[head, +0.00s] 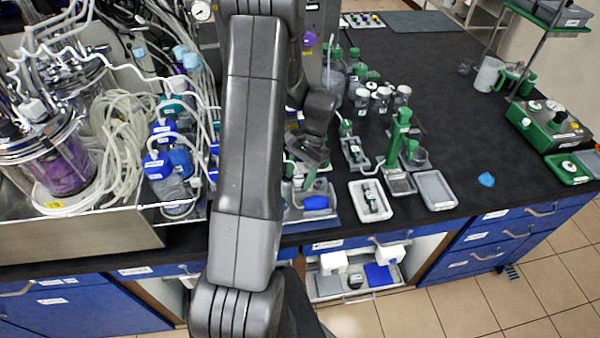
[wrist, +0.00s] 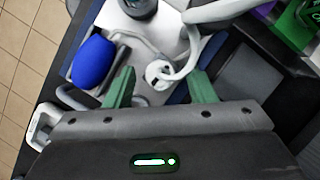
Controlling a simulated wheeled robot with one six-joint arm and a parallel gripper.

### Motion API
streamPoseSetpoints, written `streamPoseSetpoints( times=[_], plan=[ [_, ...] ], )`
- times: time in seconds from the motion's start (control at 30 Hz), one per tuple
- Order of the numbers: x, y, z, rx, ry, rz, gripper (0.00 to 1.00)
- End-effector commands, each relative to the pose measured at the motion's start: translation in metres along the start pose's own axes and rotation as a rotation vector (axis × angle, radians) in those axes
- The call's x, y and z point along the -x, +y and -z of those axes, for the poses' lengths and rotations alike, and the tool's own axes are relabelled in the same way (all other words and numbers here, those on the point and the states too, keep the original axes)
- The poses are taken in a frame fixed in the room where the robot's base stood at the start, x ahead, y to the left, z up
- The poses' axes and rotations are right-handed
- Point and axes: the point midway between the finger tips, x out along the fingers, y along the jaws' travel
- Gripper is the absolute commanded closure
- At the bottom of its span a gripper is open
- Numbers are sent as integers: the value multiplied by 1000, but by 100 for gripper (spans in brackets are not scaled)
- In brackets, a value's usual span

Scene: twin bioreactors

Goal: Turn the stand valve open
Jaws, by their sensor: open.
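My gripper (wrist: 162,88) is open in the wrist view, with one green finger on each side. A small white round fitting (wrist: 158,73) with dark marks, joined to a pale tube, shows between and beyond the fingertips. It may be the stand valve, but I cannot tell for sure. No contact with the fingers is clear. In the head view my gripper (head: 308,152) is partly hidden by its own arm and hangs over the bench near a tray with a blue bulb (head: 316,202). The bulb also shows left of the fingers in the wrist view (wrist: 93,62).
A green stand (head: 397,135) and small trays (head: 435,190) stand right of the gripper. Bottles (head: 382,98) are behind. Coiled tubing (head: 120,140) and glass vessels (head: 55,150) crowd the left. The black bench top (head: 460,120) is mostly clear farther right.

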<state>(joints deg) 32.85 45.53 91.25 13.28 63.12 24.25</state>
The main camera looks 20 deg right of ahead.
Motion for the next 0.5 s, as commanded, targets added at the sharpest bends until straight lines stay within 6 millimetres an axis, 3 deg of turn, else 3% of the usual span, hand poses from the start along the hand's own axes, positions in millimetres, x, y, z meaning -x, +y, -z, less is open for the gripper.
streamPoseSetpoints(
  times=[0.13,0.37,0.5],
  plan=[
    [0,0,0,0,0,0,50],
    [0,0,0,0,0,0,95],
    [0,0,0,17,0,-7,95]
  ],
)
